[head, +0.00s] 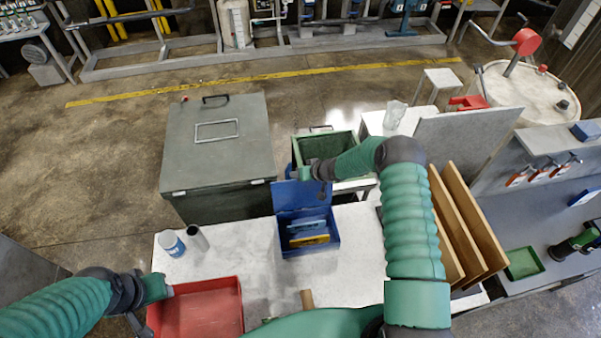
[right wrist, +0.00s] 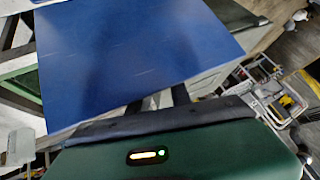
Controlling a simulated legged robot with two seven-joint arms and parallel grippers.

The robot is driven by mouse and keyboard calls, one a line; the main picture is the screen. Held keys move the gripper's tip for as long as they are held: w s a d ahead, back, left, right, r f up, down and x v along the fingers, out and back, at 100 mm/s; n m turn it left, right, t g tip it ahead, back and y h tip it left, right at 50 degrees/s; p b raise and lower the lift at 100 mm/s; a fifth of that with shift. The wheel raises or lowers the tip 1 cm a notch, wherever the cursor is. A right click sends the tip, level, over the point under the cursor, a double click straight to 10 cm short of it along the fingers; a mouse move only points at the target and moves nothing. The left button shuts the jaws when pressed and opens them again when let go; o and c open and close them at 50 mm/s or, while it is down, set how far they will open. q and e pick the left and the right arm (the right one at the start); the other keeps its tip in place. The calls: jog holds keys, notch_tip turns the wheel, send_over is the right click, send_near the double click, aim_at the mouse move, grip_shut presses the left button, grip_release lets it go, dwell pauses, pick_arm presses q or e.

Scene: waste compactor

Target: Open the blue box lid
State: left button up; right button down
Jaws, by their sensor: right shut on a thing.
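The blue box (head: 318,246) stands on the white table, with several blue and yellow items inside. Its blue lid (head: 290,196) stands raised at the box's back edge. My right gripper (head: 312,174) is at the lid's top edge, shut on it. In the right wrist view the lid (right wrist: 140,60) fills the upper middle, beside my gripper's dark edge; the fingertips are hidden there. My left gripper (head: 168,291) is at the upper left corner of the red tray (head: 240,300), away from the box. Its fingers are too unclear to judge.
A blue-and-white can (head: 171,243) and a grey cup (head: 198,238) stand on the table's left. A green open bin (head: 326,146) is behind the lid. A large grey chest (head: 217,150) stands behind left. Wooden boards (head: 465,225) stand right of my right arm.

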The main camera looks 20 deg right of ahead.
jog(key=shift+s+f, duration=0.55)
jog(key=shift+f, duration=0.1)
jog(key=c, duration=1.2)
grip_release()
jog(key=shift+s+d+r, duration=0.15)
jog(key=shift+r, duration=0.3)
jog(key=v, duration=0.2)
jog(key=b+v, duration=0.1)
jog(key=v, duration=0.1)
jog(key=b+v, duration=0.1)
jog(key=v, duration=0.1)
jog(key=shift+d+r, duration=0.2)
jog(key=shift+d, duration=0.2)
jog(key=a+v, duration=0.1)
jog(key=v, duration=0.8)
jog(key=shift+r+p, duration=0.3)
jog(key=shift+r, duration=0.05)
jog(key=shift+d, duration=0.15)
jog(key=shift+d+f, duration=0.1)
